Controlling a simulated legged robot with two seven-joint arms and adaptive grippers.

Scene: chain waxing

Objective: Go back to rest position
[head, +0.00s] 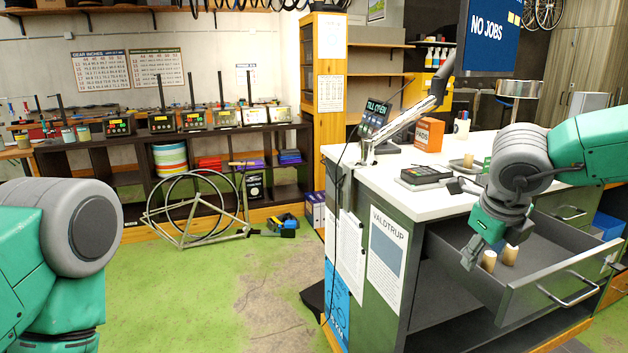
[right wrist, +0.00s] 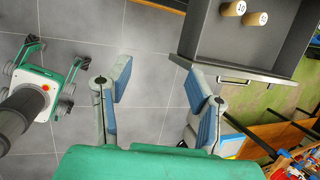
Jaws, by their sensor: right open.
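My right gripper (head: 471,256) hangs pointing down by the open drawer (head: 553,285) of the white-topped counter. In the right wrist view, its two blue-padded fingers (right wrist: 158,88) are spread apart with only grey floor showing between them. Two short tan cylinders (head: 489,261) (head: 510,254) stand inside the drawer. They also show in the right wrist view (right wrist: 232,8) (right wrist: 256,18), numbered on top and clear of the fingers. My left arm shows at the left edge of the head view, but its gripper is out of the picture.
The counter (head: 400,165) carries a card terminal (head: 426,174), an orange box (head: 429,133) and a tilted screen (head: 376,112) on a stand. A bicycle frame with wheels (head: 195,208) leans by the low dark shelf. Green floor (head: 200,290) lies open left of the counter.

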